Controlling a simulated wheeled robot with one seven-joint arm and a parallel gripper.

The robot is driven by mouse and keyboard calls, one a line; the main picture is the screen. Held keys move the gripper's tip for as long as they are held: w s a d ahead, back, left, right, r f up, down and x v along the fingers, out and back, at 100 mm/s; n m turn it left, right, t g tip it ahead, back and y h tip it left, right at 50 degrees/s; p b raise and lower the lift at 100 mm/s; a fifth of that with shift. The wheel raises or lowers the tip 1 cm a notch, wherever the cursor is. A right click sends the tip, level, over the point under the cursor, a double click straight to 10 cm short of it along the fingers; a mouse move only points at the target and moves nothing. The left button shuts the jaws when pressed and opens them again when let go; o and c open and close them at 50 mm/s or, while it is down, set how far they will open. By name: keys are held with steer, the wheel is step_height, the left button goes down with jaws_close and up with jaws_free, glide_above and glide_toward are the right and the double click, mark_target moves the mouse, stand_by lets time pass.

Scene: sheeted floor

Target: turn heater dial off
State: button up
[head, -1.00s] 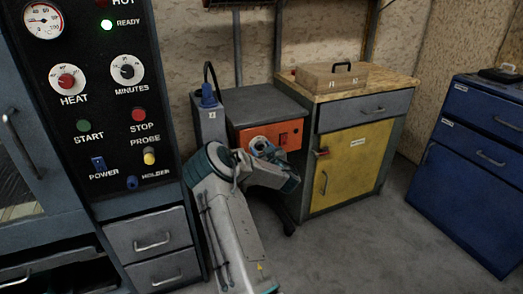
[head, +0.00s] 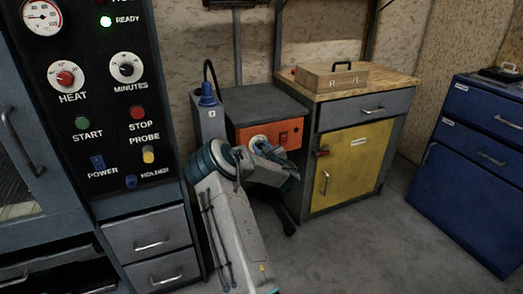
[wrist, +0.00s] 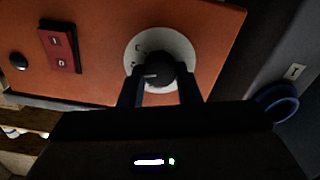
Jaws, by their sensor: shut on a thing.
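The heater is the box with an orange front panel (head: 291,137). Its dial, a dark knob (wrist: 158,72) on a white disc (wrist: 161,45), is close in the wrist view. A pale pointer line on the knob points left in that view. My gripper (wrist: 161,90) is shut on the knob, one finger on each side. In the head view the white disc (head: 258,141) shows only partly behind my arm, and my fingertips are hidden there.
A red rocker switch (wrist: 60,50) and a small black knob (wrist: 18,62) are on the same panel. A grey post with a blue cap (head: 208,95) stands left of the heater. A yellow-door cabinet (head: 350,165) is to the right, with open floor before it.

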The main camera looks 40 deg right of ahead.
steer(key=n+b, duration=0.4)
steer(key=shift+f, duration=0.2)
steer(key=n+b, duration=0.3)
steer(key=n, duration=0.1)
steer(key=shift+a+f+b, duration=0.1)
steer(key=shift+b, duration=0.2)
steer(key=n+b, duration=0.5)
steer(key=shift+n+b, duration=0.9)
steer(key=shift+b, duration=0.05)
steer(key=o, duration=1)
steer(key=p+v, duration=0.2)
steer(key=v, duration=1.1)
steer(key=shift+s+a+p, duration=0.2)
steer(key=shift+s+p, duration=0.1)
steer(key=shift+s, duration=0.05)
